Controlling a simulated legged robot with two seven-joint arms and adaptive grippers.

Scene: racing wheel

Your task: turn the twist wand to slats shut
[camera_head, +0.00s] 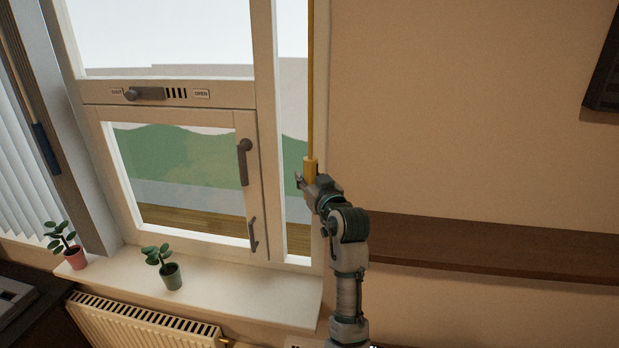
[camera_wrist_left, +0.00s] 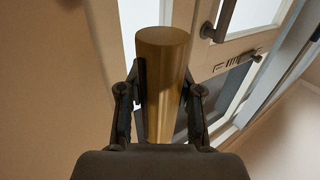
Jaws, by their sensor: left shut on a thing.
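The twist wand (camera_head: 311,80) is a thin yellow rod that hangs down from the top edge of the head view, beside the window's right frame. It ends in a thicker yellow handle (camera_head: 310,167). My left gripper (camera_head: 309,180) is shut on this handle. In the left wrist view the handle (camera_wrist_left: 163,85) is a brass-coloured cylinder between the two dark fingers (camera_wrist_left: 165,105). White slats (camera_head: 22,185) show at the far left of the head view. Where the wand is attached above is out of view. My right gripper is not in view.
The white window (camera_head: 178,94) has a lower sash with a dark handle (camera_head: 244,160) and a vent slider (camera_head: 145,93). Two potted plants (camera_head: 171,275) (camera_head: 74,257) stand on the sill (camera_head: 230,290), above a radiator (camera_head: 140,322). A brown shelf (camera_head: 490,250) runs along the right wall.

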